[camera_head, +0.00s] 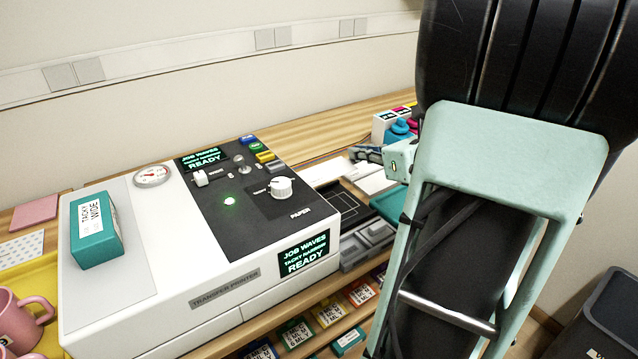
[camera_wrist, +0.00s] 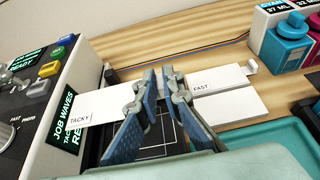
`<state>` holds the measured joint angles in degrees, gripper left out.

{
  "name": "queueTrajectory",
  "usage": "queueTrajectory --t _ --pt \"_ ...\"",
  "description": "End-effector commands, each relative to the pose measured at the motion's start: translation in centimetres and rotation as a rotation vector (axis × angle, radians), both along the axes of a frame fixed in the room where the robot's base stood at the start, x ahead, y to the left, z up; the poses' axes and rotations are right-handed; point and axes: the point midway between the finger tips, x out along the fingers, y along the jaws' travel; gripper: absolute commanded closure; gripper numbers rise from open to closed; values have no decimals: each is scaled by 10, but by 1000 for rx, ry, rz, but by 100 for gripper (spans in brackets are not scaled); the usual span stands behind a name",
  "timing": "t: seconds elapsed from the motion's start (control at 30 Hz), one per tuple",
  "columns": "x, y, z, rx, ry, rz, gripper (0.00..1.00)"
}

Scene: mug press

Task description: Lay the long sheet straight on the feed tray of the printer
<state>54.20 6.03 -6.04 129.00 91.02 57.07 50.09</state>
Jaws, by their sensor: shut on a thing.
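A white sheet marked TACKY (camera_wrist: 100,103) extends left from the fingers of my gripper (camera_wrist: 160,74) in the wrist view. My gripper is shut on it; the pads hide the gripped part. Its left end overlaps the printer's front display in that view. The feed tray (camera_wrist: 158,138), dark with pale guide lines, lies below the fingers and is partly hidden by them. It also shows in the head view (camera_head: 340,205), right of the white transfer printer (camera_head: 130,300). A white strip marked FAST (camera_wrist: 225,78) lies right of the fingers; whether it joins the held sheet I cannot tell.
Another white sheet (camera_wrist: 232,106) lies beside the FAST strip. Ink bottles (camera_wrist: 292,38) stand at the back right on the wooden table (camera_wrist: 200,35). A teal box (camera_head: 97,230) sits on the printer, and a pink mug (camera_head: 18,318) stands at the left.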

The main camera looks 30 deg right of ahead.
Motion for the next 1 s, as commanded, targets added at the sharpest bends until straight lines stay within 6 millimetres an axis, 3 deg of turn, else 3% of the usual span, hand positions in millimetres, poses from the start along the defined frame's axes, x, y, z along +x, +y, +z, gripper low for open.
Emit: queueTrajectory --t 0.03,0.23,0.47,0.7,1.0 --pt "0 0 -21 5 2 0 100" --pt "0 0 -60 2 1 0 100" --pt "0 0 -75 0 -1 1 100" --pt "0 0 -107 2 0 0 100" --pt "0 0 -108 -1 -1 2 100"
